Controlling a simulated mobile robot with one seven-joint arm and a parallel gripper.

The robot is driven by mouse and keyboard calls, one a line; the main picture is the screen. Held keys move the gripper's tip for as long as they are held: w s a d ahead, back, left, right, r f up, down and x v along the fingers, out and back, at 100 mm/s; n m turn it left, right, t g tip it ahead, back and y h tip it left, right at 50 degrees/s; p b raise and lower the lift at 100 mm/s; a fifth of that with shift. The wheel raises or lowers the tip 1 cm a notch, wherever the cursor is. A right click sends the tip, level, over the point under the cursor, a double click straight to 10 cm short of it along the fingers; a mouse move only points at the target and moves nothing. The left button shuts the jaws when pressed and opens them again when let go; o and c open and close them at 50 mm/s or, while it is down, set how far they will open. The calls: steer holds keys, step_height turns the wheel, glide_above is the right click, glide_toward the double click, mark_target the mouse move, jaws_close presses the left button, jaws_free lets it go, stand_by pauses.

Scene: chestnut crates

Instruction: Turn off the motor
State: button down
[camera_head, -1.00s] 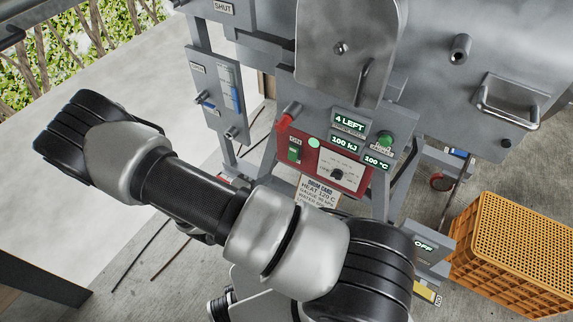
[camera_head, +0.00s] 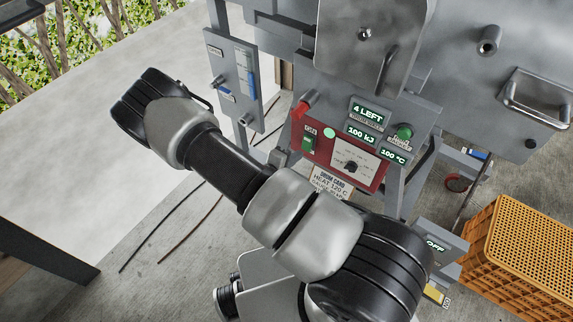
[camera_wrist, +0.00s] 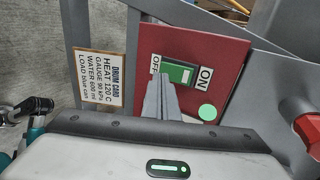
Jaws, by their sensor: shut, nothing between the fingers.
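A green rocker switch (camera_wrist: 178,72) sits on a red panel (camera_wrist: 225,60) between an OFF label and an ON label in the wrist view. The switch also shows in the head view (camera_head: 308,144), below an ON label. A round green lamp (camera_wrist: 207,112) beside it looks lit. My gripper (camera_wrist: 160,82) is shut and empty, its tips at the OFF end of the switch. I cannot tell whether they touch it. In the head view my arm hides most of the gripper.
A red-tipped knob (camera_head: 302,108) juts out beside the panel. A dial (camera_head: 351,166), a green knob (camera_head: 404,132) and lit displays sit nearby. A drum card (camera_head: 330,183) hangs below.

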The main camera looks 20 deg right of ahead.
mark_target(307, 145)
steer(key=shift+w+d+f, duration=0.2)
steer(key=shift+w+d, duration=0.65)
steer(key=shift+d, duration=0.3)
steer(key=shift+f+b, duration=0.1)
steer(key=shift+b, duration=0.2)
steer(key=shift+w+d+b, duration=0.15)
steer(key=shift+d+b, duration=0.05)
steer(key=shift+b, duration=0.15)
steer(key=shift+r+p, duration=0.75)
steer(key=shift+r, duration=0.1)
